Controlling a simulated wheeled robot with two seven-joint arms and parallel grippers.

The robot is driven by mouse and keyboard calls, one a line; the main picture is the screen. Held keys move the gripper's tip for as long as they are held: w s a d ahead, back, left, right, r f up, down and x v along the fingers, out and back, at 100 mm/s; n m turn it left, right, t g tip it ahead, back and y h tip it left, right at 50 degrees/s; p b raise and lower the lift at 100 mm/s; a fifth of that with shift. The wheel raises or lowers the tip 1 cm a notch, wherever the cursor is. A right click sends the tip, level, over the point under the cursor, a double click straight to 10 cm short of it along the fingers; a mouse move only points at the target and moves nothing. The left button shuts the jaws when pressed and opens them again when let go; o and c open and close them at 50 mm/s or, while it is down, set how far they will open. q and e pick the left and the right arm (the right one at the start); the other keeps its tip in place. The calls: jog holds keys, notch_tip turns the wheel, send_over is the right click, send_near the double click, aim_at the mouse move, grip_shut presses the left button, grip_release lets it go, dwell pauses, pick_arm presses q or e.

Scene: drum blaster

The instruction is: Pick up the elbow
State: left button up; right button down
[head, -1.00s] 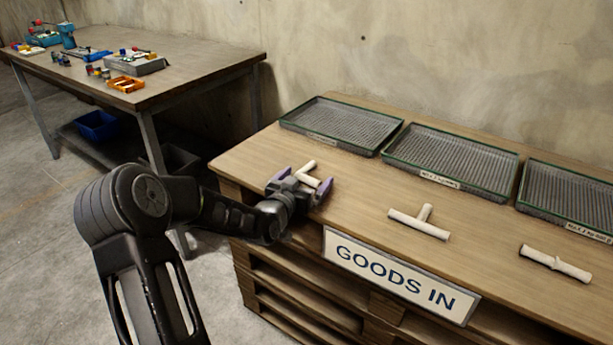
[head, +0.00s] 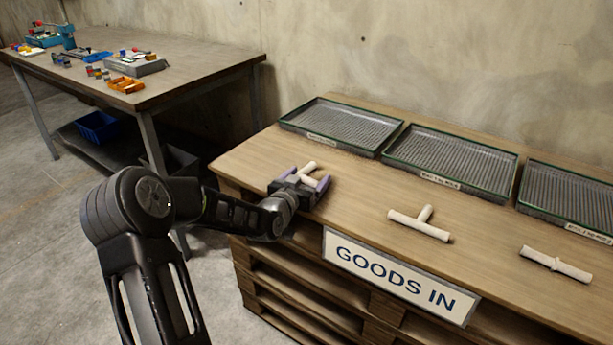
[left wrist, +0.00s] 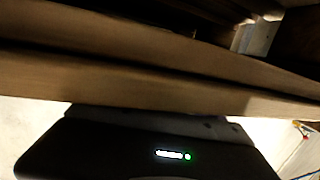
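A cream pipe fitting (head: 308,168) lies at the left end of the wooden bench top, with two arms at an angle. It looks like the elbow, but the gripper partly hides it. My left gripper (head: 303,184) reaches in low from the front, with its purple fingers apart on either side of the fitting. I cannot tell whether they touch it. The left wrist view shows neither the fingers nor the fitting clearly. My right gripper is in no view.
Three green-rimmed trays (head: 450,160) line the back. A GOODS IN sign (head: 400,275) hangs on the front edge. Another table (head: 180,75) stands at the left back.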

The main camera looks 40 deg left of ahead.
pick_arm(q)
jog(key=c, duration=1)
jog(key=shift+o, duration=0.2)
notch_tip(320, 180, up, 10)
jog(key=shift+r+p, duration=0.1)
jog(key=shift+p, duration=0.65)
